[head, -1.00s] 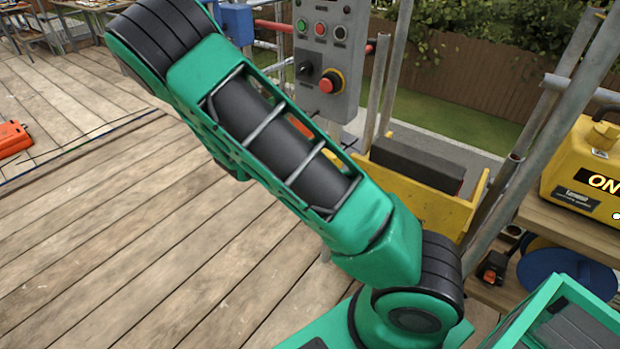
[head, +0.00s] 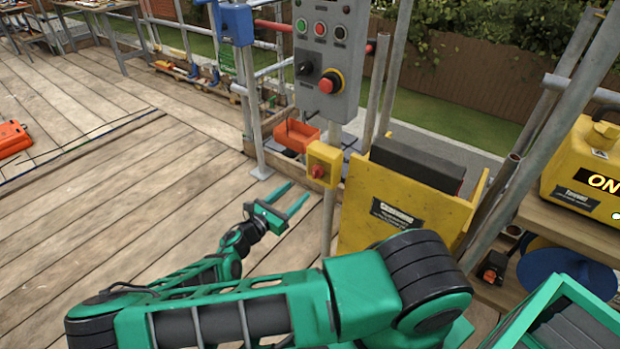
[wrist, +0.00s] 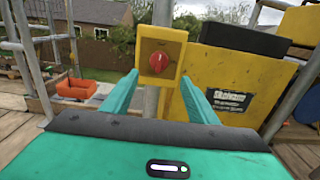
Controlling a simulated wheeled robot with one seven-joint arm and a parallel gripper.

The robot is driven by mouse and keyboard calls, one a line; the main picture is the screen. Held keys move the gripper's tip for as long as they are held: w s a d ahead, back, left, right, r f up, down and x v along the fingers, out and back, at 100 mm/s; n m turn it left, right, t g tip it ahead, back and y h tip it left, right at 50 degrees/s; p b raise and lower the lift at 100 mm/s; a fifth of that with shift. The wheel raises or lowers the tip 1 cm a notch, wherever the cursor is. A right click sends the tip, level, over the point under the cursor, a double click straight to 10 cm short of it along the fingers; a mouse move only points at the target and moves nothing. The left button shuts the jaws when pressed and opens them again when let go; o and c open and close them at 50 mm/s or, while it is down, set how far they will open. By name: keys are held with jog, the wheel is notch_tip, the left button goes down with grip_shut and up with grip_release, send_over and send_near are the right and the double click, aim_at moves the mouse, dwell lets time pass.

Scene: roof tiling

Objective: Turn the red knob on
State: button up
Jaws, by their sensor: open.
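The red knob (head: 318,171) sits on the front of a yellow box (head: 325,156) fixed to a metal post below the grey control panel. In the wrist view the knob (wrist: 158,62) is straight ahead, near the top centre, on the face of the yellow box (wrist: 176,44). My gripper (head: 297,198) is open and empty, to the left of and lower than the knob in the head view. In the wrist view its two fingers (wrist: 158,92) point forward on either side of the knob, with a gap short of it. Nothing hides the knob.
A grey panel (head: 350,55) with buttons and a red mushroom button is above. A yellow bin (head: 350,215) with a black block (head: 415,165) stands close right of the post. An orange tray (head: 297,134) is behind left.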

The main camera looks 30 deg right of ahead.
aim_at(313, 175)
jog(key=x, duration=1)
jog(key=shift+w+d, duration=0.25)
jog(key=shift+d, duration=0.05)
